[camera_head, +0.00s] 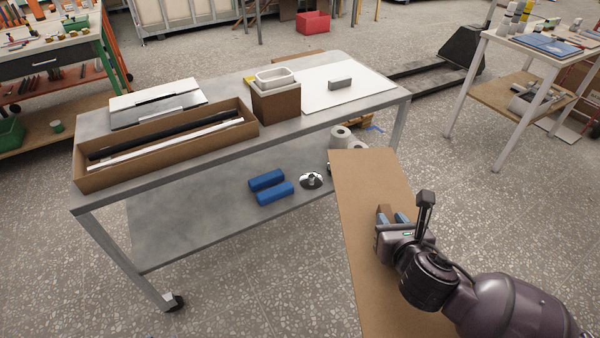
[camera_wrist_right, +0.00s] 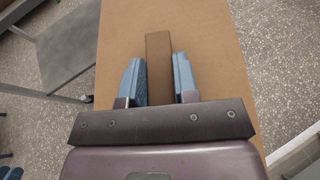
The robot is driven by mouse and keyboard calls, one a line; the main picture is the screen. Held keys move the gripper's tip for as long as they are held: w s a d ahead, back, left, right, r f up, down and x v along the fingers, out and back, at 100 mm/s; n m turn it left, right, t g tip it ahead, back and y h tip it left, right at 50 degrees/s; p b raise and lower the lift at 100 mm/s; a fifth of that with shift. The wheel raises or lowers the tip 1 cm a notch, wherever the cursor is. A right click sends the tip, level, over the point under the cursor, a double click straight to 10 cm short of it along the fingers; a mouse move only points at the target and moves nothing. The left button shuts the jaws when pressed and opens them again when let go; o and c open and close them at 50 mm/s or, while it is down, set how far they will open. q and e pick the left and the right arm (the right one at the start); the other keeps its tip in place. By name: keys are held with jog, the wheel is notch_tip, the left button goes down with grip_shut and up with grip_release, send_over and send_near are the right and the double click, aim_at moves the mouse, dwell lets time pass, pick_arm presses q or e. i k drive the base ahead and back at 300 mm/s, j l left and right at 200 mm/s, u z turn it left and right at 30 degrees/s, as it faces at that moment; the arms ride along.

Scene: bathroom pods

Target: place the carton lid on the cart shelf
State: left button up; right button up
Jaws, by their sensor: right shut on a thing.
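The carton lid (camera_head: 362,190) is a long flat brown board with a small brown block on its face; it also fills the middle of the right wrist view (camera_wrist_right: 215,50). My right gripper (camera_head: 392,219) is shut on that block, with a blue finger on each side of it in the right wrist view (camera_wrist_right: 160,75). The lid is held in front of the grey cart's right end and hides part of it. The cart's lower shelf (camera_head: 185,225) is mostly bare on its left. My left gripper is not in view.
On the shelf lie two blue rolls (camera_head: 270,188), a round black-and-white item (camera_head: 311,180) and white rolls (camera_head: 341,134). The cart top holds a long open carton (camera_head: 160,158), a brown box (camera_head: 275,105) and a white board (camera_head: 345,85). Another table (camera_head: 520,90) stands right.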

aim_at(194, 179)
jog(key=z, duration=0.5)
jog(key=j+z, duration=0.1)
jog(key=z, duration=0.85)
jog(key=j+z, duration=0.15)
jog(key=z, duration=0.85)
jog(key=j+z, duration=0.1)
jog(key=z, duration=0.25)
jog(key=k+j+z, duration=0.1)
jog(key=z, duration=0.25)
jog(key=k+j+z, duration=0.1)
jog(key=z, duration=0.2)
jog(key=k+u, duration=0.4)
jog(key=k, duration=0.25)
jog(key=k+l, duration=0.15)
jog(key=k, duration=0.2)
jog(key=k+l, duration=0.2)
jog(key=k, duration=0.15)
jog(key=k+z, duration=0.9)
jog(key=k+l+z, duration=0.1)
jog(key=k+z, duration=0.2)
jog(key=k+j+z, duration=0.1)
jog(key=k+z, duration=0.45)
jog(key=k, duration=0.15)
